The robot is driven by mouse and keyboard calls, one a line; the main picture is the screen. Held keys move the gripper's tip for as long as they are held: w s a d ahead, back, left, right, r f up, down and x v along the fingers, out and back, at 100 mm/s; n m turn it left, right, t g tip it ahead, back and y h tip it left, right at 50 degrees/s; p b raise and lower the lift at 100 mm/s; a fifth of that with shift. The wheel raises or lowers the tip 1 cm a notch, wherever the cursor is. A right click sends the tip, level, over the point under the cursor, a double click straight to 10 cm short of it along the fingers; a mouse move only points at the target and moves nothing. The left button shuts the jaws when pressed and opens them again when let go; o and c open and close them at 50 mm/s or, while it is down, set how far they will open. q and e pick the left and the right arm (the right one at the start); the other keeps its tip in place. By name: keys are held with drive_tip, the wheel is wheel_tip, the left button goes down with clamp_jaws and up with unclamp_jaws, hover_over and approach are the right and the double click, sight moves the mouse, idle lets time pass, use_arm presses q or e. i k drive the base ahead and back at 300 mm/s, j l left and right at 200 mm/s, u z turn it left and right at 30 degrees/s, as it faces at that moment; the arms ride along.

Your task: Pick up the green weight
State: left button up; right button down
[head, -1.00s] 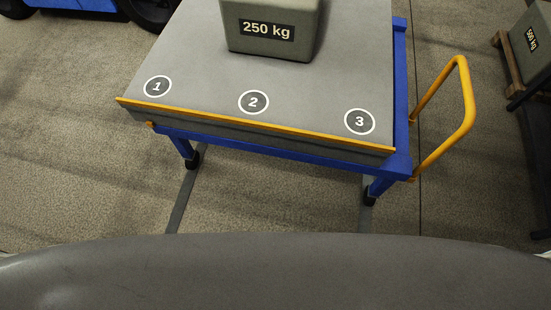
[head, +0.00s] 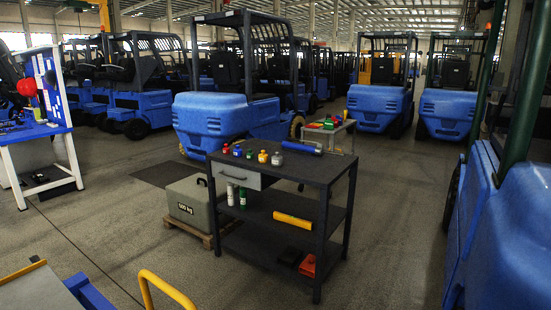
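I cannot make out a clear green weight. A grey-green block marked 500 kg (head: 188,203) stands on a wooden pallet (head: 205,237) beside the dark workbench (head: 335,172). A small green object (head: 314,125) lies on a farther table, too small to identify. A green bottle-like item (head: 242,197) stands on the workbench's middle shelf. Neither of my grippers is in view.
Several small coloured containers (head: 262,156) and a blue cylinder (head: 302,147) are on the workbench. The cart (head: 40,290) with its yellow handle (head: 165,287) is at the lower left. Blue forklifts (head: 225,118) stand behind and at right.

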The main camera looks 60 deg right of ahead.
sight(250, 156)
drive_tip(key=z, duration=1.8)
drive_tip(key=i+l, duration=0.25)
drive_tip(key=i, duration=0.25)
drive_tip(key=i+l, duration=0.3)
drive_tip(key=i, duration=0.2)
drive_tip(key=i+l+u, duration=0.1)
drive_tip(key=i+l, duration=0.15)
drive_tip(key=i, duration=0.25)
